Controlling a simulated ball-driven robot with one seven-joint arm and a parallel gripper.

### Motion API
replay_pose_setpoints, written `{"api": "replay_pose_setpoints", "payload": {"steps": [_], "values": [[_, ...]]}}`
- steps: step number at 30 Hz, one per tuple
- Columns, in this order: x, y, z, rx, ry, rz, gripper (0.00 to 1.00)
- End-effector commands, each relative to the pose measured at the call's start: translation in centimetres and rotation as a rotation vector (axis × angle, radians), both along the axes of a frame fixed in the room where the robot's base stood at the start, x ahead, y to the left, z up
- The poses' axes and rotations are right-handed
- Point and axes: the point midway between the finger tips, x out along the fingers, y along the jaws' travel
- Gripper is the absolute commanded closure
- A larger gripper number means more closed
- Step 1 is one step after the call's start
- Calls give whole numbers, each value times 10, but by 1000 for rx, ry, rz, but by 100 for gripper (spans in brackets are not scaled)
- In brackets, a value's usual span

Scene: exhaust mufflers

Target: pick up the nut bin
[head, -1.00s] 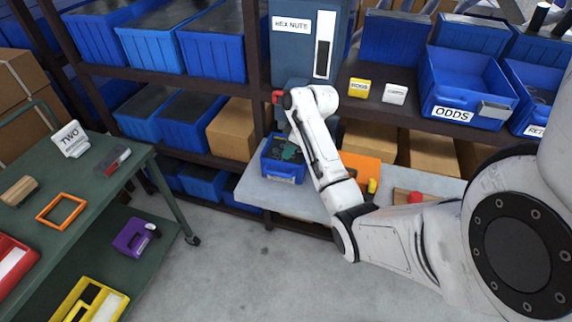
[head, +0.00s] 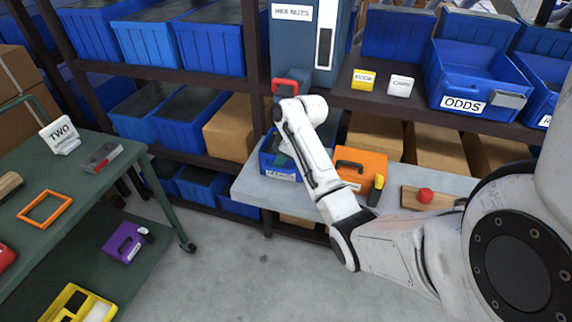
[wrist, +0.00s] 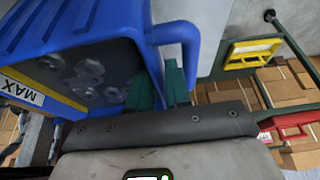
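The nut bin (head: 268,158) is a blue open bin on the left end of the grey bench. Its front label is partly hidden by my arm. In the wrist view the bin (wrist: 75,25) fills the upper left, with shiny hex nuts (wrist: 85,78) inside, a yellow stripe marked MAX and a blue loop handle (wrist: 190,45). My gripper (wrist: 161,88) has green fingers that stand apart at the handle. The lower end of the handle is hidden by the right finger, and I cannot tell if the fingers touch it. In the head view my gripper (head: 281,159) is down at the bin.
The HEX NUTS dispenser (head: 305,45), with a red handle (head: 285,86), stands above the bin. An orange case (head: 362,168) and a board with a red knob (head: 425,196) lie right on the bench (head: 260,192). A green cart (head: 95,190) stands left; floor between is clear.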

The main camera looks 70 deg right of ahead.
Motion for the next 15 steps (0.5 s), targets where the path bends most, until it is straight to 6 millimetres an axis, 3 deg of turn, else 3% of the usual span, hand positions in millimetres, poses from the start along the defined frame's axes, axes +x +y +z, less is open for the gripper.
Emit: {"api": "replay_pose_setpoints", "payload": {"steps": [6,12,15], "values": [[0,0,1,-1,0,0,82],[0,0,0,0,0,0,100],[0,0,0,0,0,0,100]]}}
